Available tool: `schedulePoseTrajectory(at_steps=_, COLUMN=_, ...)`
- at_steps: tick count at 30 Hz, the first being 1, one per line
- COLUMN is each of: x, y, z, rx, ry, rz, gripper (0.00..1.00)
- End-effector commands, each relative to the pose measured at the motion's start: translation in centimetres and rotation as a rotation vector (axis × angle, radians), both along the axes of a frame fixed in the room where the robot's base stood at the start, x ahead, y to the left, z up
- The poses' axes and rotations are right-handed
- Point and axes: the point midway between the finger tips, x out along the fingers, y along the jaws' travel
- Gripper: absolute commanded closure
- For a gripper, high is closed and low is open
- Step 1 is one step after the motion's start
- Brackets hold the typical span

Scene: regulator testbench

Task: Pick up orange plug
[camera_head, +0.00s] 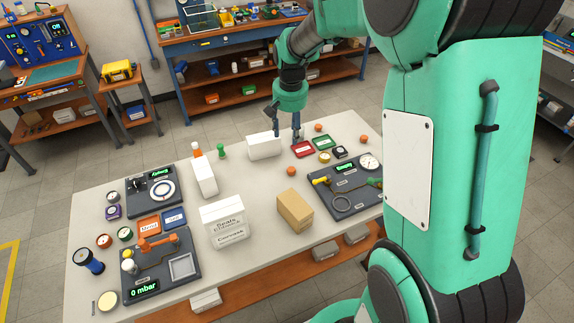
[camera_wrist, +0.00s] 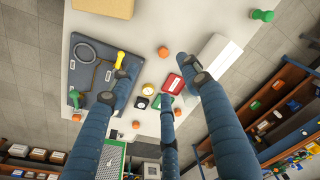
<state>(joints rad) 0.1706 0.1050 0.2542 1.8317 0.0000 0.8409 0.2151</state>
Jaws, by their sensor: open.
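Several small orange round pieces lie on the white table: one in front of the red tray (camera_head: 291,171), one near the far edge (camera_head: 318,127) and one at the right (camera_head: 363,139). The wrist view shows orange pieces at top centre (camera_wrist: 163,52) and lower centre (camera_wrist: 136,124). An upright orange-topped piece (camera_head: 196,150) stands beside a green plug (camera_head: 220,151), also seen in the wrist view (camera_wrist: 262,15). I cannot tell which is the orange plug. My gripper (camera_head: 287,125) is open and empty, fingers down, above the table's far side between a white box and the red tray.
The white box (camera_head: 263,146) stands left of my gripper. Red (camera_head: 303,149) and green (camera_head: 325,140) trays lie at its right. A dark regulator panel (camera_head: 345,188) is nearer on the right. A brown box (camera_head: 295,211) and white boxes (camera_head: 226,224) stand in front.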

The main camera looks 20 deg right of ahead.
Motion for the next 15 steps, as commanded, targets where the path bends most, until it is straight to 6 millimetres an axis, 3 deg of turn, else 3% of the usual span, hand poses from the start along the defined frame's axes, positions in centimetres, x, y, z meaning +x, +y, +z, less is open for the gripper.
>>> schedulePoseTrajectory(at_steps=9, x=4.5, y=-3.2, z=-8.3, rx=0.018, ry=0.078, rz=-0.078, gripper=0.52)
schedulePoseTrajectory(at_steps=15, x=5.8, y=-4.3, z=-11.4, rx=0.023, ry=0.102, rz=-0.105, gripper=0.52)
